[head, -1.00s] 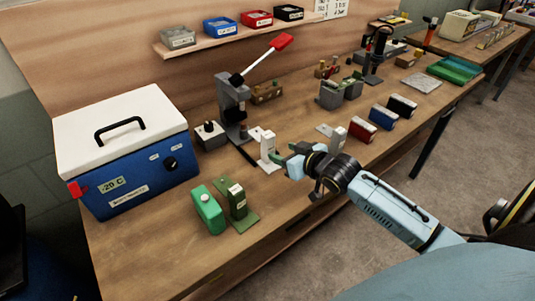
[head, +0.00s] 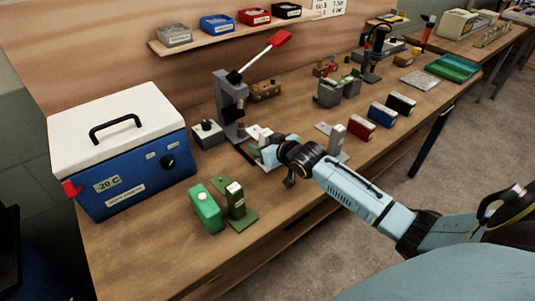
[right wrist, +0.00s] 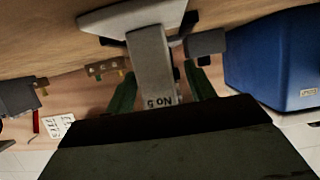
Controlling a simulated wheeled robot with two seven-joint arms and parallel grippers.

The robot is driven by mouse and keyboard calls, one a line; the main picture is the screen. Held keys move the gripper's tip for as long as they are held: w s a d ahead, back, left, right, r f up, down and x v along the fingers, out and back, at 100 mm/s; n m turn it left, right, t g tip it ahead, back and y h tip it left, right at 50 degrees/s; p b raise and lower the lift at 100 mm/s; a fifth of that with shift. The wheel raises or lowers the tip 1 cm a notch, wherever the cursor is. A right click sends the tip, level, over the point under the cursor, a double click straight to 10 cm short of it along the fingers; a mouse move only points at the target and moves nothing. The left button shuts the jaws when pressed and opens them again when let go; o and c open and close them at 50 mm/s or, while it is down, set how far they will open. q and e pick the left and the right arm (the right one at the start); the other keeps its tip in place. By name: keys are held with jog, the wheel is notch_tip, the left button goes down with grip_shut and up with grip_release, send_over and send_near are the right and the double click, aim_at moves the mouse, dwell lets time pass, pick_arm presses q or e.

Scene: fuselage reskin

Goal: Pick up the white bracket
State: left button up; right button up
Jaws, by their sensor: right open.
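The white bracket (head: 258,132) stands on the bench beside the lever press, mostly hidden behind my right gripper (head: 261,154) in the head view. In the right wrist view, a pale bracket (right wrist: 152,62) with an upside-down "No 5" label reaches between the two green fingers of my right gripper (right wrist: 162,88). The fingers are open, one on each side of its upright plate; contact is not clear. My left gripper is not in view.
The lever press (head: 230,105) stands close behind the gripper. A grey bracket (head: 337,140) stands to the right, and a green bracket (head: 237,203) and green block (head: 206,208) stand in front. A blue cooler (head: 130,165) is at left. The front bench edge is clear.

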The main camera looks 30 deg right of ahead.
grip_shut()
jog(key=shift+r, duration=0.1)
